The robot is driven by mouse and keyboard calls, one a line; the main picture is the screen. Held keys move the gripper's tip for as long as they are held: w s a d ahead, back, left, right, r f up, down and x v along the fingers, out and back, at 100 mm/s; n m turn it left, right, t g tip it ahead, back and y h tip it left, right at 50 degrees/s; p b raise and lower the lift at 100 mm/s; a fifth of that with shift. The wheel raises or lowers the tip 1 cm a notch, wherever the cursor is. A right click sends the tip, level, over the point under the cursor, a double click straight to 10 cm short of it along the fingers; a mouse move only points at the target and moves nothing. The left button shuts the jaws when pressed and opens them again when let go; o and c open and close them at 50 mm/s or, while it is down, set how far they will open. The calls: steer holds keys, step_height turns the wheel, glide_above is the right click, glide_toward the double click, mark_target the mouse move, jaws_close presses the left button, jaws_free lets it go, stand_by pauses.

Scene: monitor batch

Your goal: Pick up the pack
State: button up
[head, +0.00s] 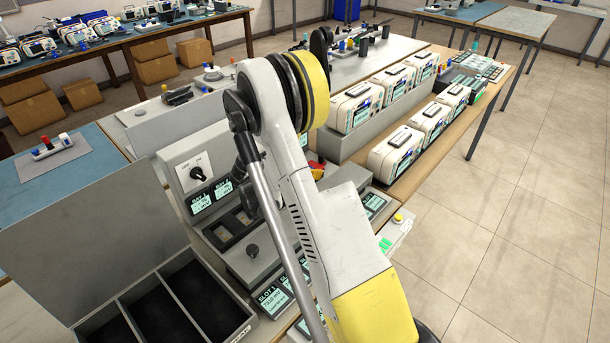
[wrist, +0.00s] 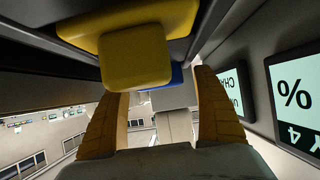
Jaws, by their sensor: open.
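In the wrist view, my gripper (wrist: 161,86) is open, with its two yellow-orange fingers apart. A rounded yellow block (wrist: 137,55) fills the upper middle, close to the fingertips and against a dark grey housing. It may be the pack, but I cannot tell for certain. A small blue part (wrist: 177,75) shows behind it. Nothing is clearly held between the fingers. In the head view, my arm hides the gripper and part of the grey slot station (head: 183,165), so no pack can be made out there.
Slot displays (wrist: 297,95) stand close on the right in the wrist view. In the head view, a grey divided bin (head: 118,308) lies at lower left. White monitors (head: 356,107) line the bench at right. The tiled floor (head: 500,215) at right is clear.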

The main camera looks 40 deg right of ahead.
steer(key=shift+a, duration=0.1)
steer(key=c, duration=1.4)
steer(key=shift+r, duration=0.15)
steer(key=shift+c, duration=0.2)
step_height(320, 180, up, 4)
steer(key=p, duration=0.2)
steer(key=shift+r+p, duration=0.2)
steer(key=shift+p, duration=0.1)
steer(key=s+d+r+p, duration=0.3)
steer(key=s+d+r, duration=0.3)
steer(key=s, duration=0.3)
steer(key=shift+s+d+r, duration=0.2)
steer(key=shift+s+d, duration=0.1)
steer(key=shift+d, duration=0.05)
